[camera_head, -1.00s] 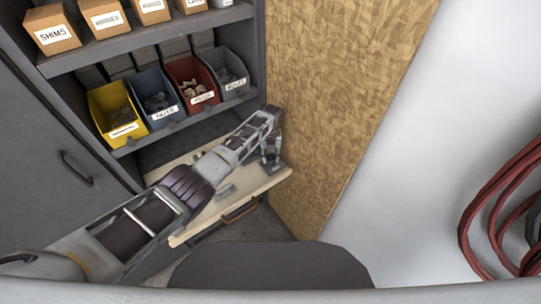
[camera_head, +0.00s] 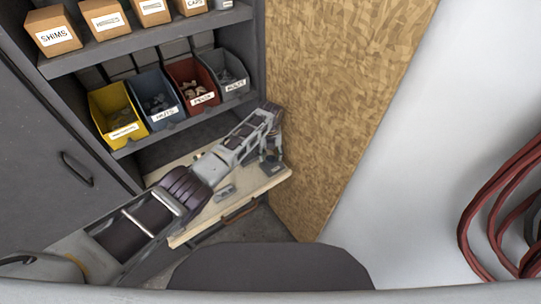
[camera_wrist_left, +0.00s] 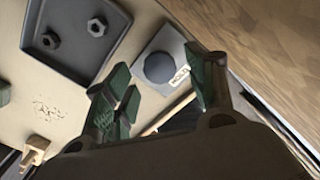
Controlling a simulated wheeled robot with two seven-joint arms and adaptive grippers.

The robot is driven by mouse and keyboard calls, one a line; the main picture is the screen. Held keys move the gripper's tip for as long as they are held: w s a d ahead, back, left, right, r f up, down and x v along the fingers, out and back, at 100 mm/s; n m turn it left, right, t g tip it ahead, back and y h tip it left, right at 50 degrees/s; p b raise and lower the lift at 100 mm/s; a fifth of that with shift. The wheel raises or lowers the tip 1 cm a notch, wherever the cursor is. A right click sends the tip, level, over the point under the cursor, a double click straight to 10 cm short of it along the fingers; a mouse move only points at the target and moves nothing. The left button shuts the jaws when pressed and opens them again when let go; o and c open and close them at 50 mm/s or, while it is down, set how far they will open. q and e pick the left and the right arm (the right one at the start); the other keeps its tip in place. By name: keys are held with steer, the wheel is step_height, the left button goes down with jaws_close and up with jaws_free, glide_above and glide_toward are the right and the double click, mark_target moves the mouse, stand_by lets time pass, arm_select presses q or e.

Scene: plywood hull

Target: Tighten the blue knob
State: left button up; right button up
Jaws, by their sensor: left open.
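A dark blue-grey round knob (camera_wrist_left: 160,68) sits on a light grey square plate (camera_wrist_left: 152,48) with a small label beside it. It shows in the left wrist view, ahead of my left gripper (camera_wrist_left: 158,80). The gripper's green-padded fingers are open, one at each side of the knob in the picture. I cannot tell whether they touch it; no contact is visible. In the head view my left gripper (camera_head: 270,152) hangs over the far right end of the wooden worktop (camera_head: 205,212). The knob is not clearly visible there. My right gripper is not in view.
A dark tray (camera_wrist_left: 75,55) with two nuts lies beside the plate. A wooden wall (camera_head: 325,90) stands close to the right of the gripper. Shelves with yellow (camera_head: 115,112), blue, red and grey bins rise behind the worktop. A red hose (camera_head: 490,215) hangs far right.

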mark_target(270, 158)
arm_select(q)
step_height(270, 158, up, 11)
stand_by(0.7)
steer(key=shift+w+f, duration=0.1)
steer(key=shift+f, duration=0.05)
